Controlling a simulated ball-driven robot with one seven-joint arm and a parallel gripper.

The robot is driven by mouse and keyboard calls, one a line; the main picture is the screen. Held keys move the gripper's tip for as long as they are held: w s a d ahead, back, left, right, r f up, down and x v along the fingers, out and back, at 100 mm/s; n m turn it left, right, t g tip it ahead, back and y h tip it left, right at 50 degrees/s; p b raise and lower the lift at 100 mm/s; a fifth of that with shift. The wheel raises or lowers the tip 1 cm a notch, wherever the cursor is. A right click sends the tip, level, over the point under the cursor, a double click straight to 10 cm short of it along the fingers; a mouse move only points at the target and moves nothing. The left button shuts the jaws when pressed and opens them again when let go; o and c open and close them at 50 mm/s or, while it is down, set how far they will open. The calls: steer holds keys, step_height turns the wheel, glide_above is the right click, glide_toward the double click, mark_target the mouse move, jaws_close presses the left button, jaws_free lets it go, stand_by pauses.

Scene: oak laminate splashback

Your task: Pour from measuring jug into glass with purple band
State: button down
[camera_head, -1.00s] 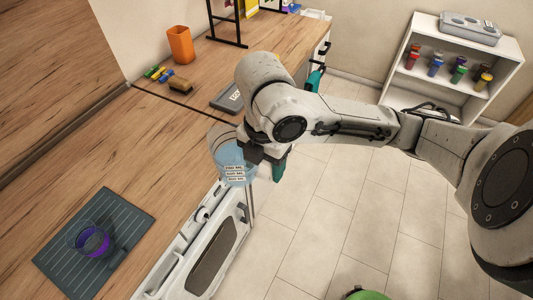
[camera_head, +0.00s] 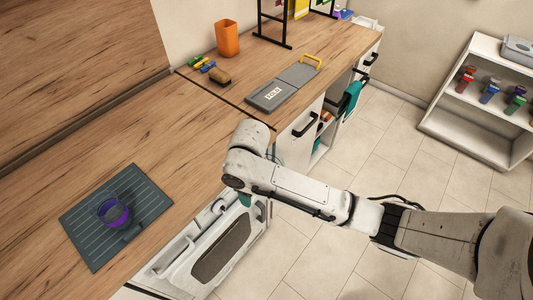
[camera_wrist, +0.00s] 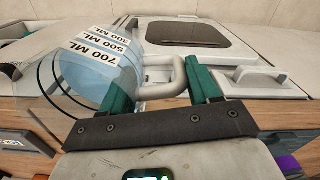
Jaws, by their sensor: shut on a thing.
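The glass with the purple band (camera_head: 113,216) stands on a dark grooved mat (camera_head: 150,190) on the counter at left in the head view. In the wrist view the clear measuring jug (camera_wrist: 85,78) has pale blue liquid and white volume labels. My gripper (camera_wrist: 163,90) is shut on the jug's handle (camera_wrist: 165,78), with a green finger on each side. In the head view only a bit of green finger shows under my arm, right of the mat and past the counter's front edge. The jug is hidden or too faint to make out there.
A grey labelled case (camera_head: 268,96), an orange cup (camera_head: 228,39), a brown brush (camera_head: 220,76) and small coloured items lie farther back on the counter. A white appliance (camera_head: 215,245) sits below the front edge. The counter between mat and case is clear.

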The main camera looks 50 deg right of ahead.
steer(key=shift+w+a+f+m, duration=0.45)
steer(key=shift+w+f+m, duration=0.15)
steer(key=shift+f+m, duration=0.2)
steer(key=shift+w+a+f+m, duration=0.45)
steer(key=shift+w+f+m, duration=0.1)
steer(key=shift+f+m, duration=0.2)
